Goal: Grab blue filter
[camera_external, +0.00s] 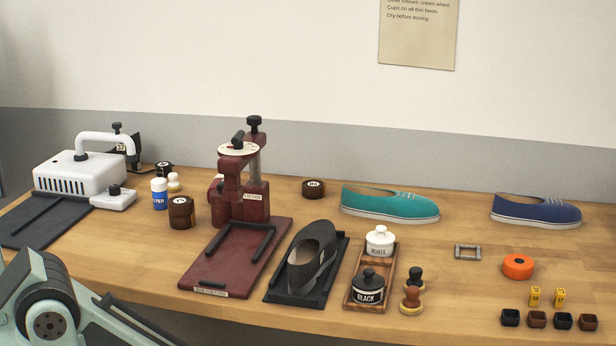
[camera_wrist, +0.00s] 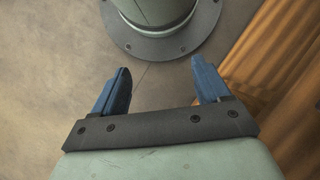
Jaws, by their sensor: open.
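The blue filter (camera_external: 159,194) is a small upright cylinder with a white top and blue lower body, with lettering that reads as "FILTER" in part. It stands on the left part of the bench, between the white machine and a brown jar. My gripper (camera_wrist: 160,85) shows in the wrist view with two blue fingers spread apart and nothing between them. It points down over the floor beside my own base, away from the filter. The filter is not in the wrist view. In the external view only part of my arm shows at the lower left, and the gripper is out of frame.
A brown jar (camera_external: 182,212) stands close at the filter's right, and a pale knobbed piece (camera_external: 174,182) just behind it. The white machine (camera_external: 80,172) is at left, the dark red press (camera_external: 243,190) at right. The wooden bench (camera_external: 455,295) has bare room at centre right.

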